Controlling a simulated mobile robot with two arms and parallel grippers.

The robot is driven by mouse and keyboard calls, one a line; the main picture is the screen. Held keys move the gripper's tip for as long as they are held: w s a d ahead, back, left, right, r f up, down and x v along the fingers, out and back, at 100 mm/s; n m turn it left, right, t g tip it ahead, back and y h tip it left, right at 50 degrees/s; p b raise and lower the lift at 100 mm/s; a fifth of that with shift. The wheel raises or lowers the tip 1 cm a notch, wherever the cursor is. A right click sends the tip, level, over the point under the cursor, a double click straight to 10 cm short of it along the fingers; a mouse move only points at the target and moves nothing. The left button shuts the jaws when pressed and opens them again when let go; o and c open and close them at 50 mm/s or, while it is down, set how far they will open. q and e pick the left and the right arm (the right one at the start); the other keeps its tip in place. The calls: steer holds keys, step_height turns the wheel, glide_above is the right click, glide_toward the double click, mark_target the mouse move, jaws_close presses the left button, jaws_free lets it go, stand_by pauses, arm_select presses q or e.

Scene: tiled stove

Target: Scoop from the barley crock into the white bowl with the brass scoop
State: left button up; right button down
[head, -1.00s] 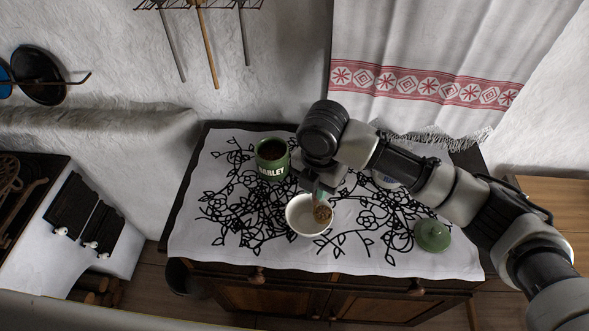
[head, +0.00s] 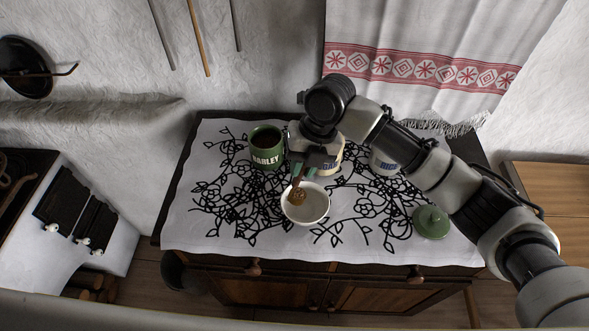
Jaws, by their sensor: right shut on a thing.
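The green barley crock (head: 266,156) stands open on the cloth, its dark inside showing and its label facing me. The white bowl (head: 318,213) sits in front of it, a little to the right. My right gripper (head: 307,172) is shut on the brass scoop (head: 297,196), just above the bowl's back. The scoop's head hangs over the left part of the bowl's opening; I cannot tell whether it touches the bowl or still holds grain. The visible right part of the bowl's inside looks white. My left gripper is not in view.
Behind my right gripper stands a partly hidden pale crock (head: 332,160), with a crock with a blue label (head: 384,163) to its right. A green lid (head: 431,221) lies at the right. The patterned cloth (head: 205,232) is clear at the left and front.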

steer(key=w+d+f+g+y+b, duration=0.3)
steer(key=d+y+b, duration=0.4)
steer(key=b, duration=0.4)
steer(key=shift+w+f+g+y, duration=0.35)
steer(key=shift+f+g+y, duration=0.35)
steer(key=shift+f, duration=0.15)
steer(key=shift+r, duration=0.15)
stand_by(0.3)
step_height(320, 180, up, 6)
steer(key=t+h+p, duration=0.1)
steer(key=t+h, duration=0.1)
steer(key=h, duration=0.1)
steer(key=t+h+p, duration=0.2)
steer(key=h, duration=0.2)
steer(key=t+h+p, duration=0.2)
steer(key=h, duration=0.2)
